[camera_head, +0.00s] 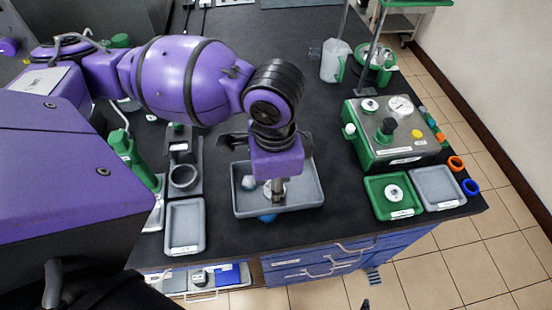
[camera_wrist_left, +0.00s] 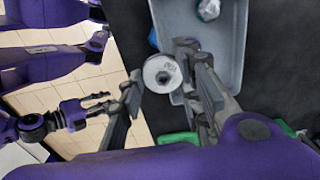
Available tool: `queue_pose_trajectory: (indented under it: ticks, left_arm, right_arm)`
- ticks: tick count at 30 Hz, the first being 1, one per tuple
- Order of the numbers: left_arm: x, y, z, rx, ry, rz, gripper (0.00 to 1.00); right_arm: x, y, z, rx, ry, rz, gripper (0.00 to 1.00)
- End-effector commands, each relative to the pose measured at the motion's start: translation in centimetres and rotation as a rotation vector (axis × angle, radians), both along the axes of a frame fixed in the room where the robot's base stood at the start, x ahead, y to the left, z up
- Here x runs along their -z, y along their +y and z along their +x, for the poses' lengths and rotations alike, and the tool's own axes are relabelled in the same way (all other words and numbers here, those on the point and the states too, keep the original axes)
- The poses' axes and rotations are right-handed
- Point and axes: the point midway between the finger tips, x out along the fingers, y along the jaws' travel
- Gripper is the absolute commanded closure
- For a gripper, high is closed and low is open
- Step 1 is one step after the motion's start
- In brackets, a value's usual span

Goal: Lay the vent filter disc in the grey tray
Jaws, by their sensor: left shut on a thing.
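The vent filter disc (camera_wrist_left: 162,74) is round and white with a metal centre. My left gripper (camera_wrist_left: 160,80) is shut on it, with a finger on each side in the left wrist view. In the head view my left gripper (camera_head: 273,188) points down over the large grey tray (camera_head: 242,203), near its front part, and partly hides the disc. The tray's rim also shows in the left wrist view (camera_wrist_left: 159,22). My right gripper (camera_wrist_left: 98,102) shows small at the left of the left wrist view, apart from the tray, with its fingers apart.
A clear lumpy object (camera_head: 249,182) lies in the large tray. Smaller grey trays stand at left (camera_head: 185,228) and right (camera_head: 437,188). A green tray (camera_head: 380,207) holds another white disc (camera_head: 394,193). A green-and-steel control box (camera_head: 392,130) stands behind it. A grey holder (camera_head: 184,176) is left of the large tray.

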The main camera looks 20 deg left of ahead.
Motion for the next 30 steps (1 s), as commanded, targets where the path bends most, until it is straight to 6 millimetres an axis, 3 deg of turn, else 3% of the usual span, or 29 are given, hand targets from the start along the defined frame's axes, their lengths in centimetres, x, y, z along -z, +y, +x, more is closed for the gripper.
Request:
queue_pose_trajectory:
  ticks: [2, 6, 12, 20, 27, 30]
  left_arm:
    - [0.6, -0.6, 2.4, -0.002, -0.008, -0.002, 0.82]
    - [2.3, -1.4, 5.6, -0.003, -0.011, -0.001, 0.82]
    - [5.6, -2.0, 8.2, -0.001, -0.011, -0.001, 0.82]
    - [7.0, -2.2, 9.6, -0.002, -0.016, -0.001, 0.82]
    - [10.3, -2.3, 9.9, -0.002, -0.014, -0.001, 0.82]
    - [10.5, -2.3, 10.0, -0.001, -0.018, 0.000, 0.82]
  right_arm:
    - [0.7, -0.5, -0.9, 0.006, 0.018, -0.007, 0.60]
    - [0.7, -0.7, -0.5, 0.006, 0.009, -0.012, 0.60]
    - [0.2, -0.6, 1.1, 0.001, -0.022, -0.012, 0.60]
    - [0.3, -0.5, 1.1, 0.008, -0.023, -0.010, 0.60]
    - [1.0, -0.8, 0.3, 0.013, -0.008, -0.013, 0.60]
    - [1.0, -0.9, 0.4, 0.013, -0.009, -0.015, 0.60]
